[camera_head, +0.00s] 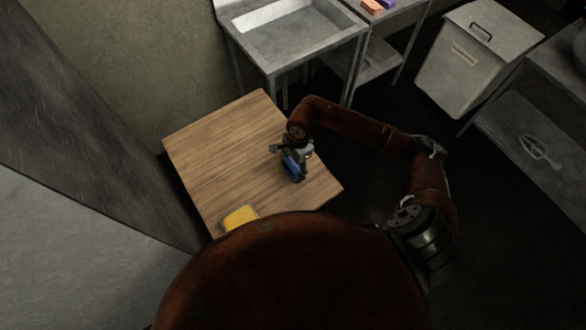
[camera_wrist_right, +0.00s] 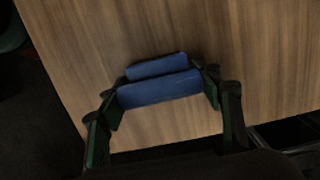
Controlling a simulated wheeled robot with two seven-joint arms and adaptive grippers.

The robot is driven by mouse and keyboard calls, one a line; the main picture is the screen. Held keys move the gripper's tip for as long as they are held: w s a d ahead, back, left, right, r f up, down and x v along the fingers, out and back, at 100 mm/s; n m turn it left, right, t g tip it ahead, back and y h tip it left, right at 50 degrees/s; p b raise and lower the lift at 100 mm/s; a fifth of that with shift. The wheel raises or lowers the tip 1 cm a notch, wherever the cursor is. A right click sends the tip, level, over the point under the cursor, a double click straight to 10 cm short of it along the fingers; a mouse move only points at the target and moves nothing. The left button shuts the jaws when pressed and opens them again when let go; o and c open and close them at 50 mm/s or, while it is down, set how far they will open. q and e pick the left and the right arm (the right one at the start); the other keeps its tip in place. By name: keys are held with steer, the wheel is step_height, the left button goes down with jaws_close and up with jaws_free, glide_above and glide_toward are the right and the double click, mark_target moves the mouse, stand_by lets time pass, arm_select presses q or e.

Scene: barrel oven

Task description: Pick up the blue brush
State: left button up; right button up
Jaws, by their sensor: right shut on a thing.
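The blue brush (camera_head: 292,168) is at the right part of the wooden table (camera_head: 215,150) in the head view. In the right wrist view the blue brush (camera_wrist_right: 160,88) lies crosswise between the two fingers of my right gripper (camera_wrist_right: 165,92). My right gripper (camera_head: 293,155) is shut on it, with a finger pressed at each end. Wood grain shows behind the brush; I cannot tell whether the brush touches the table. My left gripper is not in view.
A yellow object (camera_head: 240,216) lies at the table's near edge. A metal sink (camera_head: 300,35) stands behind the table. Beside it is a shelf with an orange block (camera_head: 372,6) and a purple block. A grey lidded bin (camera_head: 475,65) stands at the right. Most of the tabletop is clear.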

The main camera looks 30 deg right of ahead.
mark_target(293, 166)
steer(key=shift+c, duration=0.3)
steer(key=shift+r, duration=0.55)
step_height(293, 166, up, 2)
steer(key=shift+s+a+r, duration=0.1)
steer(key=shift+r, duration=0.15)
steer(key=s+a+r, duration=0.6)
steer(key=s+r, duration=0.3)
steer(key=s, duration=0.3)
steer(key=shift+a+r, duration=0.2)
steer(key=shift+a, duration=0.15)
steer(key=o, duration=0.7)
steer(key=c, duration=0.4)
